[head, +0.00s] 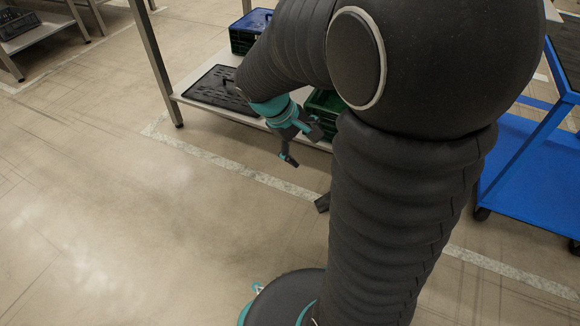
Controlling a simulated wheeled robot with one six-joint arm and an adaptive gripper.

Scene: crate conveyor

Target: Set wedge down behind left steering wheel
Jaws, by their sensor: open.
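A small dark block (322,202), which may be the wedge, lies on the floor near the white floor line. My arm hides its right side, so its full shape does not show. A blue cart (530,190) stands at the right on dark caster wheels. One caster (482,214) shows at its left corner and another (574,246) at the right picture edge. I cannot tell which is the left steering wheel. My gripper (303,147) is open and appears empty, above and left of the block and apart from it, in front of the shelf.
A metal shelf rack (190,90) stands behind my gripper, holding a black lidded tray (218,90), a blue crate (248,40) and a green crate (322,118). Another rack (40,38) with a dark crate is at the far left. The floor at left is clear.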

